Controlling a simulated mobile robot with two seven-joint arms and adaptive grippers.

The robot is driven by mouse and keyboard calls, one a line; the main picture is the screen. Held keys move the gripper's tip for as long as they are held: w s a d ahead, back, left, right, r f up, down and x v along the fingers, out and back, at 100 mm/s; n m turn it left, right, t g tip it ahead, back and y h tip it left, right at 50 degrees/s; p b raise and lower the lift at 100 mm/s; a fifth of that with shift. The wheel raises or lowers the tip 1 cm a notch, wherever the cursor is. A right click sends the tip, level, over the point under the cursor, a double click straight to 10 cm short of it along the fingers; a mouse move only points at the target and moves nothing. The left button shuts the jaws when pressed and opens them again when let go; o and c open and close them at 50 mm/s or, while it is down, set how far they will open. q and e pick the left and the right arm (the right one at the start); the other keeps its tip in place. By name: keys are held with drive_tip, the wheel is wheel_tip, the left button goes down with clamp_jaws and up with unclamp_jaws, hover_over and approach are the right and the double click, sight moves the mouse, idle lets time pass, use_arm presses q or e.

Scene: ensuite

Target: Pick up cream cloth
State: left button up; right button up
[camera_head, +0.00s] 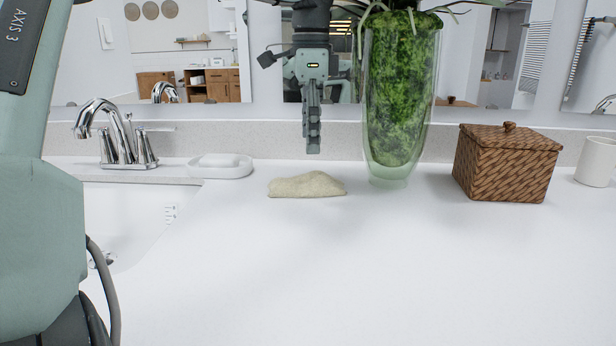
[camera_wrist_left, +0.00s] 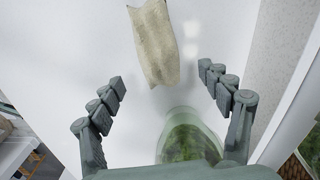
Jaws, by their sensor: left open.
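The cream cloth (camera_head: 306,186) lies in a low crumpled heap on the white counter, between the soap dish and the green vase. In the left wrist view the cloth (camera_wrist_left: 156,42) shows at the top middle, long and narrow, with its upper end cut off by the frame. My left gripper (camera_head: 312,151) hangs fingers-down above and behind the cloth, clear of it. In the left wrist view its fingers (camera_wrist_left: 163,78) are spread wide with nothing between them. My right gripper is in neither view.
A tall glass vase (camera_head: 396,120) with green filling stands just right of my left gripper. A lidded wicker box (camera_head: 507,165) and a white cup (camera_head: 597,162) stand farther right. A soap dish (camera_head: 221,168), chrome faucet (camera_head: 119,140) and sink (camera_head: 115,225) are left. The front counter is clear.

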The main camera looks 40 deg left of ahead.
sight(309, 176)
use_arm(q)
drive_tip(key=f, duration=0.7)
drive_tip(key=shift+s+f+p, duration=0.25)
drive_tip(key=shift+f+p, duration=0.05)
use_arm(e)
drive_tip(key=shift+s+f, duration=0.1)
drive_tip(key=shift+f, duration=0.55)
use_arm(q)
drive_tip(key=shift+c, duration=0.4)
drive_tip(key=c, duration=1.1)
drive_tip(key=shift+r, duration=0.15)
wheel_tip(309, 176, up, 4)
drive_tip(key=shift+r, duration=0.1)
drive_tip(key=s+a+r, duration=0.1)
drive_tip(key=s+r, duration=0.1)
drive_tip(key=s, duration=0.1)
drive_tip(key=s+a+r+b, duration=0.1)
drive_tip(key=s+r, duration=0.1)
drive_tip(key=s, duration=0.2)
drive_tip(key=s+a+r+b, duration=0.1)
drive_tip(key=s+r, duration=0.1)
drive_tip(key=s, duration=0.2)
drive_tip(key=shift+a+r, duration=0.25)
drive_tip(key=shift+a, duration=0.05)
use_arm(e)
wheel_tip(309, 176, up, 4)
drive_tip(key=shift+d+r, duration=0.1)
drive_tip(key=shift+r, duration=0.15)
